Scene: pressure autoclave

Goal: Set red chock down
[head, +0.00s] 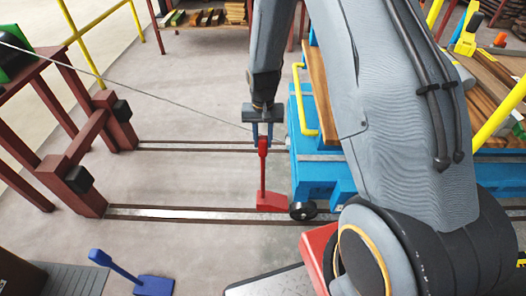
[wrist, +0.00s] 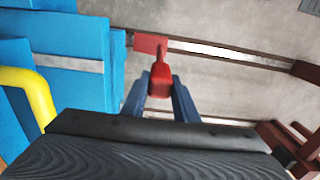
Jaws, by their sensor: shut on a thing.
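The red chock (head: 270,200) is upright in the head view, its wedge low by the near rail and just left of the blue cart's wheel (head: 303,210). Its handle rises to a knob at the top. My gripper (head: 263,138) is shut on the top of that handle. In the wrist view the red chock (wrist: 151,44) shows beyond the handle knob, between the blue fingers of my gripper (wrist: 160,95). I cannot tell whether the wedge touches the floor or rail.
The blue cart (head: 312,165) with a yellow handle stands right of the chock. A blue chock (head: 150,284) lies on the floor at the lower left. Dark red buffer posts (head: 85,195) stand left. A thin cable (head: 130,85) crosses above. The floor between the rails (head: 190,180) is clear.

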